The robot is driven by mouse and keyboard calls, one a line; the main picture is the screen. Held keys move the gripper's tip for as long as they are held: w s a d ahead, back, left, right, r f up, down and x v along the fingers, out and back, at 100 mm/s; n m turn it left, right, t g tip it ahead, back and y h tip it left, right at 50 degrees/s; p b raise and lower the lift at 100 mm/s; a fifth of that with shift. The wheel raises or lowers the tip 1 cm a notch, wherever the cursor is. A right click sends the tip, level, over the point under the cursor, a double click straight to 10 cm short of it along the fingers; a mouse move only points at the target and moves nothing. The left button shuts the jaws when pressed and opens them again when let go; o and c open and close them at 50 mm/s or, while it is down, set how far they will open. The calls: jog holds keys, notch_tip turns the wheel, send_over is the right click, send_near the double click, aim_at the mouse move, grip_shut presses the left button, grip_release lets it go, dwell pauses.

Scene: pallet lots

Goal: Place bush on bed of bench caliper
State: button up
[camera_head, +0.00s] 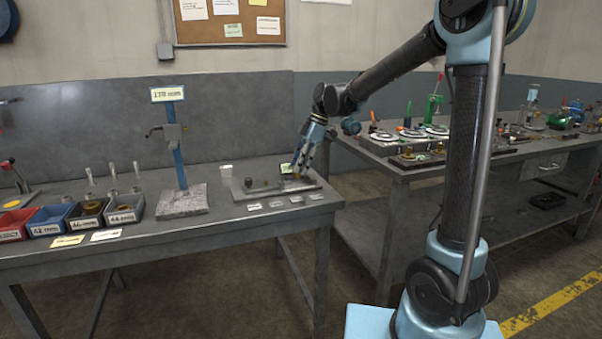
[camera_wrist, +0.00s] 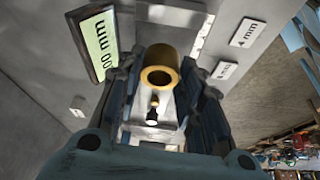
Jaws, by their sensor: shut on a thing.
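The bush (camera_wrist: 158,66) is a brass-coloured hollow ring between the two fingers of my gripper (camera_wrist: 160,82) in the wrist view. My gripper is shut on it. In the head view my gripper (camera_head: 297,172) points down over the right part of the bench caliper (camera_head: 256,191), a flat grey bed on the table. The bed's pale metal (camera_wrist: 178,16) also shows behind the bush in the wrist view. I cannot tell whether the bush touches the bed.
A "00 mm" sign (camera_wrist: 98,45) stands close by my gripper. Small label cards (camera_head: 276,204) lie in front of the caliper. A "170 mm" stand (camera_head: 181,195) and bins (camera_head: 123,210) are to the left. A second, crowded table (camera_head: 400,171) is to the right.

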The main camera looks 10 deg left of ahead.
jog(key=shift+f, duration=1.35)
jog(key=o, duration=1.3)
